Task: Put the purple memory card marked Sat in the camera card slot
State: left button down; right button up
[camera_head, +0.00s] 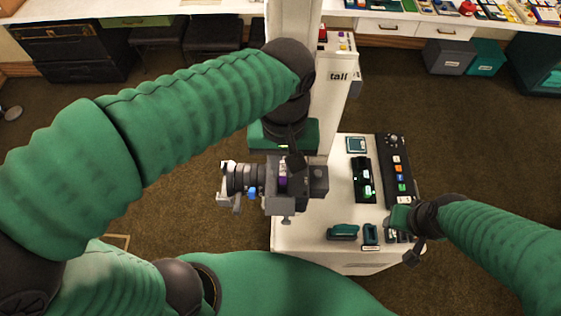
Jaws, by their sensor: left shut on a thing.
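The dark grey camera (309,197) sits near the middle of the view, its lens (240,178) pointing left. A small purple piece with a pale mark (283,181), which looks like the memory card, shows at the camera's upper side; the lettering is too small to read. My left gripper (294,162) reaches down to the camera and is shut on this purple card. I cannot tell how far the card sits in the slot, since the gripper partly covers it. My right gripper (409,249) is low at the right edge of the white stand, its fingers unclear.
The white stand (311,236) carries a black panel with coloured buttons (397,168), a dark tray (363,181) and teal items (343,232). A white column marked "tall" (339,95) rises behind. Brown carpet (460,130) is open at right.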

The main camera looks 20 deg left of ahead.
pick_arm(q)
jog(key=shift+d, duration=0.35)
pick_arm(e)
jog(key=shift+d, duration=0.3)
pick_arm(q)
jog(key=shift+s+a, duration=0.1)
jog(key=shift+s+a+f, duration=0.1)
jog(key=shift+a+f, duration=0.05)
jog(key=shift+a, duration=0.35)
pick_arm(e)
jog(key=shift+a, duration=0.25)
pick_arm(q)
jog(key=shift+d, duration=0.15)
pick_arm(e)
jog(key=shift+d+f, duration=0.1)
jog(key=shift+f, duration=0.05)
pick_arm(q)
jog(key=shift+d+f+b, duration=0.1)
jog(key=shift+f+b, duration=0.45)
jog(key=shift+f, duration=0.25)
pick_arm(e)
jog(key=shift+f, duration=0.4)
pick_arm(q)
jog(key=shift+f, duration=0.15)
pick_arm(e)
jog(key=shift+f, duration=0.15)
